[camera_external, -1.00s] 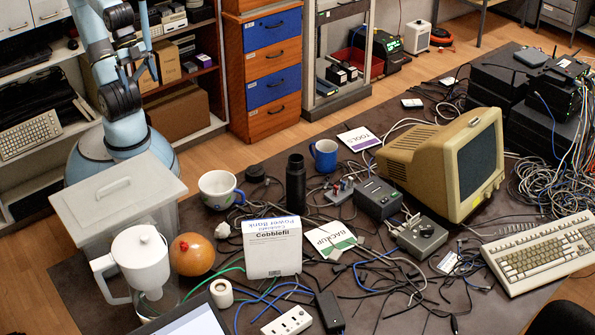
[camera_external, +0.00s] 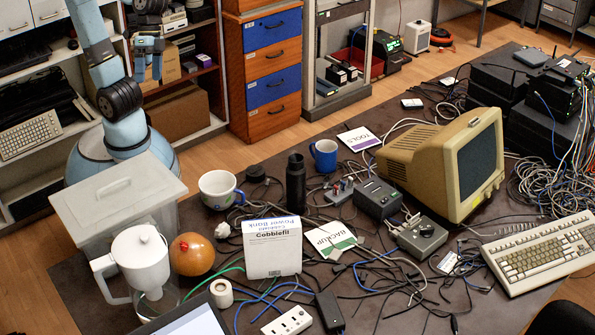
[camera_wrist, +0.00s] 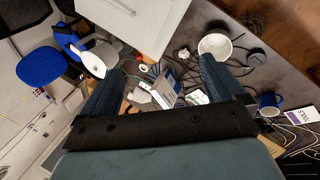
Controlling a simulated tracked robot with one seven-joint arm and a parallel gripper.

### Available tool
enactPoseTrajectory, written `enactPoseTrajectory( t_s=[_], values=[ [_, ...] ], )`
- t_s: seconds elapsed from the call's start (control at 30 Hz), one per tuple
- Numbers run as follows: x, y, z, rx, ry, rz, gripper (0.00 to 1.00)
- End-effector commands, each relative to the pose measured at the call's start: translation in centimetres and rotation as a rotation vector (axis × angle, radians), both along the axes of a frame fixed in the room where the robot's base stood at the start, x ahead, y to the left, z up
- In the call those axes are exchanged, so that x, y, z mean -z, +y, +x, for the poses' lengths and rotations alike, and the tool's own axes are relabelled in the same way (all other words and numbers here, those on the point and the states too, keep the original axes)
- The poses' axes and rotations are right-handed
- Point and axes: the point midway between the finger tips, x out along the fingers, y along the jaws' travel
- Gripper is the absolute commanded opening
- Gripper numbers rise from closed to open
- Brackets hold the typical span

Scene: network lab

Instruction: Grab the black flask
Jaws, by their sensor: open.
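The black flask (camera_external: 296,184) stands upright on the dark table in the external view, behind the white Cobblefil box (camera_external: 273,247). I cannot pick the flask out in the wrist view, where a finger covers part of the table. My gripper (camera_external: 148,75) is open and empty. It hangs high at the back left in the external view, in front of the shelves, well apart from the flask. In the wrist view the two fingers of my gripper (camera_wrist: 158,78) stand wide apart, with the cluttered table far beyond them.
A grey adapter box (camera_external: 377,199), cables and a beige monitor (camera_external: 440,165) fill the right. A lidded bin (camera_external: 118,190) stands left.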

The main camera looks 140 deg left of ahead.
Motion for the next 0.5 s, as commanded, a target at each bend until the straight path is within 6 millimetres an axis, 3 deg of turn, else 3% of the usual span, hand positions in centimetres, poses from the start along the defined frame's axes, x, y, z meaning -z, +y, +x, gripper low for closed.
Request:
enactPoseTrajectory(
  t_s=[0.27, 0.5],
  values=[
    [-0.4, 3.2, 7.3, -0.318, 0.148, -0.355, 0.95],
    [-0.8, 8.4, 13.5, -0.570, 0.250, -0.677, 0.95]
  ],
)
